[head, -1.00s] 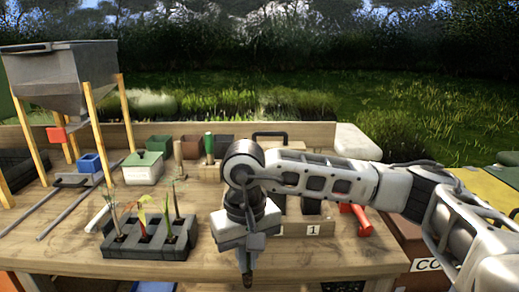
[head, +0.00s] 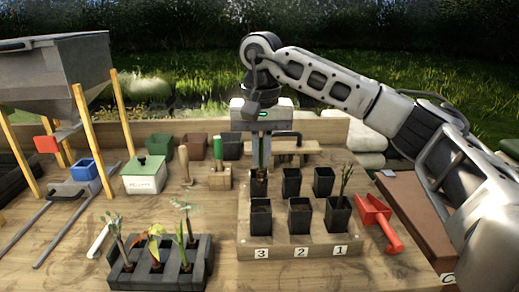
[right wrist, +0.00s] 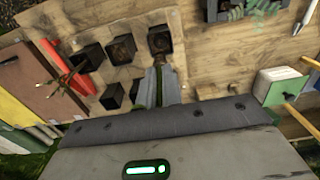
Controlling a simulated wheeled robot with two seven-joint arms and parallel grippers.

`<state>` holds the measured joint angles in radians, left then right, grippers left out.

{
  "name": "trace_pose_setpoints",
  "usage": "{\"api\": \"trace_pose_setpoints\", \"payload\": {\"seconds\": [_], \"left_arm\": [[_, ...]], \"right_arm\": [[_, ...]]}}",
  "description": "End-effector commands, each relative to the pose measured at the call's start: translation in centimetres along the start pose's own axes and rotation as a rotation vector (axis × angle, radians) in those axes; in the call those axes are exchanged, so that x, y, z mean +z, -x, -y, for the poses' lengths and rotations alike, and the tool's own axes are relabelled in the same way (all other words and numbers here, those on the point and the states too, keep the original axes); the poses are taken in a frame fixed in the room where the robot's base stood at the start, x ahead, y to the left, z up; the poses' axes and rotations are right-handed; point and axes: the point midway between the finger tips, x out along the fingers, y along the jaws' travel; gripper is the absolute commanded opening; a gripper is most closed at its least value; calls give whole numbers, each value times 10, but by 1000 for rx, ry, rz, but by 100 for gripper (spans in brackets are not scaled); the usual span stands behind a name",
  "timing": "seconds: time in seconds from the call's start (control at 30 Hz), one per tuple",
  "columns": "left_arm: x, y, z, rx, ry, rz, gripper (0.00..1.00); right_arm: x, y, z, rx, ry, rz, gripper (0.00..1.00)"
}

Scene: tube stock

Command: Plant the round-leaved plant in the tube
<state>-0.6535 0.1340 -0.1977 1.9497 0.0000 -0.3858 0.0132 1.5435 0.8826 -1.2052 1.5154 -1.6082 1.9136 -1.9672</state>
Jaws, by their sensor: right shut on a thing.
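My right gripper (head: 261,133) is above the back-left of the rack, shut on a thin dark-stemmed plant (head: 258,158). Its stem points down at the back-left black tube (head: 259,185); I cannot tell if its lower end is inside. In the right wrist view the gripper's fingers (right wrist: 158,86) are closed together. A dark seedling tray (head: 160,272) at the front left holds several plants, one red-leaved (head: 155,240) and others green. My left gripper is not in view.
The wooden rack (head: 285,253), labelled 3, 2, 1, holds two rows of black tubes; a thin plant (head: 346,182) stands in the front-right one. A red scoop (head: 380,222) lies right of it. Bare table lies between tray and rack.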

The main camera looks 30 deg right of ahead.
Motion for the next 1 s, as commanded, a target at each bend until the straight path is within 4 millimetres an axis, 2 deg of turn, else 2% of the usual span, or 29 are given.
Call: {"api": "trace_pose_setpoints", "payload": {"seconds": [0.03, 0.2, 0.5, 1.0], "left_arm": [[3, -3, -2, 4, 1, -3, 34], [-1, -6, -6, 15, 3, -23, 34], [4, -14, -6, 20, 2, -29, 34], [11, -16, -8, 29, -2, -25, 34]], "right_arm": [[0, -8, 0, 0, 0, 0, 0], [0, -20, 0, 1, 1, 0, 0], [0, -41, 0, 1, 1, 0, 0], [0, -67, 0, 0, 1, 0, 0]]}}
